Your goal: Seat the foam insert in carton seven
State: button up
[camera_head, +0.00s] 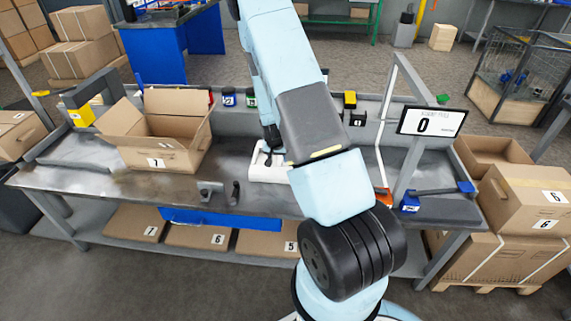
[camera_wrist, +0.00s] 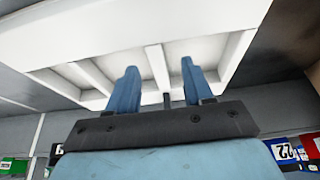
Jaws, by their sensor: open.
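Carton seven (camera_head: 160,157) stands open on the bench at the left in the head view, flaps up, with a "7" label on its front. The white foam insert (camera_head: 266,174) lies on the bench right of the carton, partly hidden by my arm. In the wrist view the foam insert (camera_wrist: 150,22) fills the upper middle, a white frame with several hollows and ribs. My gripper (camera_wrist: 160,72) is open, its two blue fingers apart at the insert. One rib shows between the fingers; I cannot tell whether they touch it.
A grey bracket (camera_head: 209,191) and a small dark part lie at the bench's front edge. A sign (camera_head: 432,121) reading "0" stands at the right. Flat cartons (camera_head: 200,236) lie on the shelf below. Cartons labelled 6 (camera_head: 528,199) are stacked at the right.

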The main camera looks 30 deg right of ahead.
aim_at(279, 161)
jog(key=shift+d+x, duration=0.1)
jog(key=shift+x, duration=0.95)
jog(key=shift+d+x, duration=0.15)
jog(key=shift+x, duration=0.95)
jog(key=shift+r, duration=0.1)
grip_shut()
